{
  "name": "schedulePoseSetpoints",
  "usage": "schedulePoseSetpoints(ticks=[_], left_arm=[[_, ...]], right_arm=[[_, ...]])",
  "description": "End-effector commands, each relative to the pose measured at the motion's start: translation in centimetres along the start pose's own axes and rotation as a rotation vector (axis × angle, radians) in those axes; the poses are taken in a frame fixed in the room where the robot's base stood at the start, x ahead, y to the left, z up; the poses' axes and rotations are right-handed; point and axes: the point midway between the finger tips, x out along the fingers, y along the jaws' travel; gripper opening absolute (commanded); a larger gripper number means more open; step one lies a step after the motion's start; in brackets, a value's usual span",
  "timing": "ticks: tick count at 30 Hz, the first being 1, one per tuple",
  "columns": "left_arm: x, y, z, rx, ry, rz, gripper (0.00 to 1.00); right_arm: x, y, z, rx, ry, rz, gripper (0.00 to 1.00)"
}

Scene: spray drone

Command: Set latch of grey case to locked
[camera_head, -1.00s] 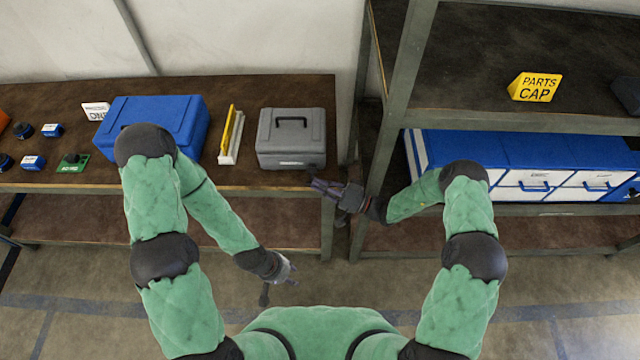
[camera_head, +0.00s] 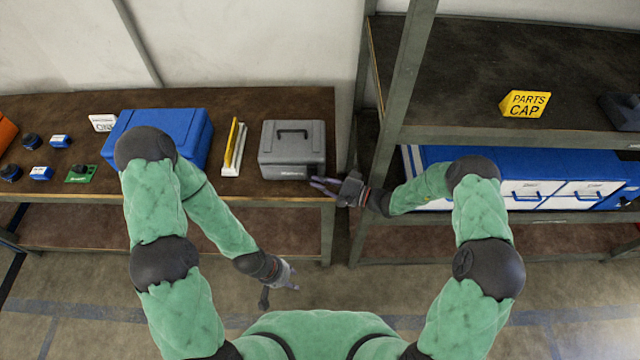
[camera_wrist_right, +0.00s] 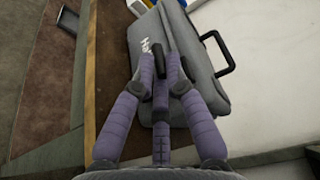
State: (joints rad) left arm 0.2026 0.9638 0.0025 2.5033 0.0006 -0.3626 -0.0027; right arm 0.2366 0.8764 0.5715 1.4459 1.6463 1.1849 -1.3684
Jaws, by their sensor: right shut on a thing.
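The grey case (camera_head: 292,158) stands closed on the wooden bench, with its dark handle folded on top. It also shows in the right wrist view (camera_wrist_right: 185,70), with its handle (camera_wrist_right: 215,52) to the right. My right gripper (camera_head: 318,185) is at the front right corner of the case. In the right wrist view its purple fingers (camera_wrist_right: 160,62) are closed around a small dark latch (camera_wrist_right: 160,66) at the case's front edge. The fingers partly hide the latch, so its setting cannot be read. My left gripper (camera_head: 284,277) hangs low in front of the bench, away from the case.
A yellow and white holder (camera_head: 232,148) and a blue case (camera_head: 190,130) stand left of the grey case. A shelf post (camera_head: 400,90) rises close to my right arm. Blue and white drawers (camera_head: 535,190) sit on the right shelf.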

Motion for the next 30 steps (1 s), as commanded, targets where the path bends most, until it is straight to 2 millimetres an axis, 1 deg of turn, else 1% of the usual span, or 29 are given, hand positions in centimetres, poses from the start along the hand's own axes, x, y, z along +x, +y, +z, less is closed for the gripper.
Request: schedulePoseSetpoints(ticks=[4,17,18,20,30], left_arm=[[0.00,0.00,0.00,0.000,0.000,0.000,0.40],[-0.01,0.00,0.00,0.000,0.000,0.000,0.40],[-0.01,0.00,0.00,0.000,0.000,0.000,0.40],[-0.01,0.00,0.00,0.000,0.000,0.000,0.40],[0.00,0.00,-0.01,0.000,0.000,0.000,0.40]], right_arm=[[0.05,-0.32,-0.22,-0.005,0.000,-0.002,0.00],[0.06,-0.38,-0.27,-0.005,0.001,-0.003,0.00],[0.06,-0.38,-0.27,-0.005,0.001,-0.003,0.19],[0.06,-0.38,-0.26,-0.005,0.000,-0.003,0.35],[0.06,-0.38,-0.20,-0.004,0.000,-0.002,0.35]])
